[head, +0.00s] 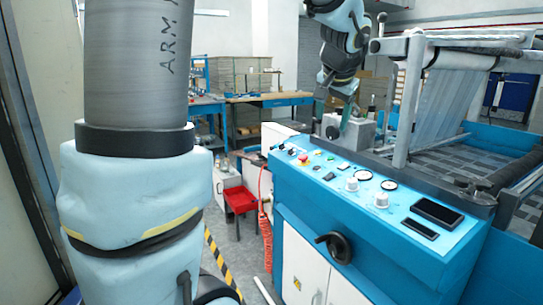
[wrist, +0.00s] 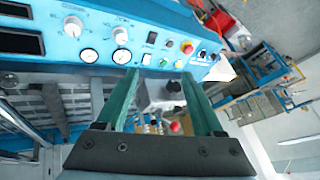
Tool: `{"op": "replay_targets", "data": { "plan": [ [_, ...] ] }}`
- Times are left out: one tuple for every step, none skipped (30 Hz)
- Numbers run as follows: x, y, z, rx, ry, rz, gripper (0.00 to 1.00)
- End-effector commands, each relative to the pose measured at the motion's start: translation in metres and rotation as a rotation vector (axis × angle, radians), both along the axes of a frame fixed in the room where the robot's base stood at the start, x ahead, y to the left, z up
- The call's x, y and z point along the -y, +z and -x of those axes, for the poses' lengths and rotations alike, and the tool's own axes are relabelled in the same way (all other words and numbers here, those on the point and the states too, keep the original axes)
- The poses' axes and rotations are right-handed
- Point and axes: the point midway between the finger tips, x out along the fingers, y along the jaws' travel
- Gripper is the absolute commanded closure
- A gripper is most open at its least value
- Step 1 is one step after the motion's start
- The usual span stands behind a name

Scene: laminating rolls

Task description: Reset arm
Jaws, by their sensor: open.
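My gripper (head: 333,120) hangs at the upper middle of the head view, fingers pointing down, above the far left end of the blue laminating machine (head: 290,205). In the wrist view the two green fingers of my gripper (wrist: 158,76) stand wide apart with nothing held between them. Beyond them lie the control panel (wrist: 150,42) with its knobs and gauges, and a grey block (wrist: 160,95) with a black knob. From these views I cannot tell whether the fingers touch the block. My arm's upper links fill the left of the head view.
A clear film roll on a grey frame (head: 405,100) stands at the right of the machine. Open floor lies left of the machine.

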Motion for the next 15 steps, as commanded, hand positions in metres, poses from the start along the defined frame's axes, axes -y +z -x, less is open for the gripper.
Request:
{"op": "replay_targets", "data": {
  "plan": [
    [-0.031,-0.028,0.005,-0.062,0.055,0.0,0.31],
    [-0.046,-0.043,0.01,-0.095,0.086,0.006,0.31],
    [-0.067,-0.063,0.018,-0.141,0.127,0.013,0.31],
    [-0.082,-0.077,0.025,-0.174,0.161,0.022,0.31],
    [-0.097,-0.091,0.033,-0.208,0.194,0.03,0.31],
    [-0.117,-0.109,0.044,-0.251,0.242,0.044,0.31],
    [-0.13,-0.122,0.054,-0.282,0.277,0.054,0.31],
    [-0.143,-0.133,0.065,-0.312,0.312,0.064,0.31],
    [-0.159,-0.148,0.078,-0.348,0.358,0.082,0.31],
    [-0.169,-0.157,0.088,-0.373,0.391,0.092,0.31],
    [-0.178,-0.166,0.099,-0.396,0.423,0.103,0.31],
    [-0.188,-0.176,0.111,-0.422,0.46,0.117,0.31],
    [-0.195,-0.182,0.12,-0.439,0.487,0.127,0.31],
    [-0.2,-0.187,0.128,-0.455,0.51,0.136,0.31],
    [-0.206,-0.193,0.137,-0.47,0.534,0.144,0.31]
  ]
}}
